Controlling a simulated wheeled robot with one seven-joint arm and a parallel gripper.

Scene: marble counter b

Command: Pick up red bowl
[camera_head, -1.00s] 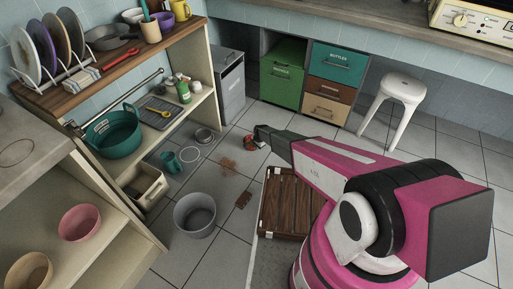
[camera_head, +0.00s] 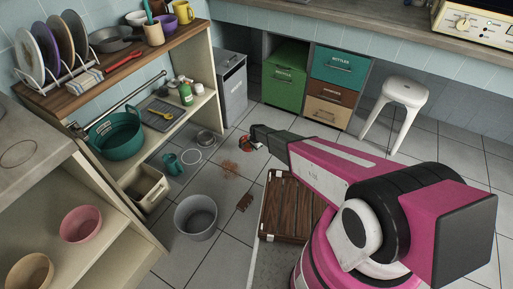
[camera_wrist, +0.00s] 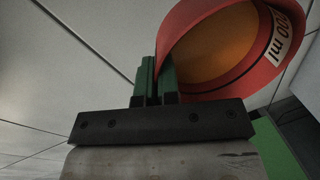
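The red bowl (camera_wrist: 188,32) has an orange inside and a white label reading in ml, and fills the upper right of the wrist view. In the head view only a small part of the bowl (camera_head: 245,144) shows beside the dark end of my arm. My gripper (camera_wrist: 156,75) has its two green fingers close together on the bowl's wall at its left edge. The bowl is tilted in the wrist view. The fingertips are hidden in the head view, and I cannot tell how high the bowl is above the floor.
Shelves with a green tub (camera_head: 117,137) and a pink bowl (camera_head: 80,225) line the left. A white stool (camera_head: 405,93) stands right of the drawers (camera_head: 335,67).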

